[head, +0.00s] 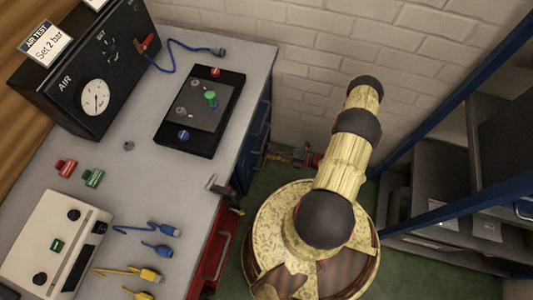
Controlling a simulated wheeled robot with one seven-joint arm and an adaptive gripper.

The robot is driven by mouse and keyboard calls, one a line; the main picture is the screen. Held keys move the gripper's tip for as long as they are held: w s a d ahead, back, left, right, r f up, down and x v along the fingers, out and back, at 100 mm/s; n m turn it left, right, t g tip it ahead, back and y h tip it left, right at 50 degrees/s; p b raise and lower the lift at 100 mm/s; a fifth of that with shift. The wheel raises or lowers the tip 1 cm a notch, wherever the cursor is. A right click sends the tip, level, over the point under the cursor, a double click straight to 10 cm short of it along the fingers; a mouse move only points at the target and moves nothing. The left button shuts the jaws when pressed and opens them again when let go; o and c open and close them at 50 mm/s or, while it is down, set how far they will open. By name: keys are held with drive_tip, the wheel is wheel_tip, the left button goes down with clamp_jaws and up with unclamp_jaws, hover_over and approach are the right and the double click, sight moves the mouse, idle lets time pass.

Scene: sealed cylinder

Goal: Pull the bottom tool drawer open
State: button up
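A blue drawer unit (243,165) is under the far right end of the grey bench, seen steeply from above with its fronts foreshortened. Several dark handles show along its front edge. The lowest part of the unit, where the bottom drawer is, is small and partly hidden, and I cannot tell whether that drawer stands out at all. My gripper (282,157) is low beside the drawer fronts, close to the lower handles, partly hidden behind my arm. Its fingers are too small to tell whether they are open, shut or touching a handle.
A red drawer front (212,255) and a small clamp or vice (226,194) are at the bench's near right edge. A brick wall (340,45) stands behind. A blue-framed shelf rack (440,190) is on the right. Green floor (265,180) shows between bench and rack.

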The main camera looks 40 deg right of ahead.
drive_tip(key=shift+x, duration=1.1)
drive_tip(key=shift+c, duration=0.9)
clamp_jaws()
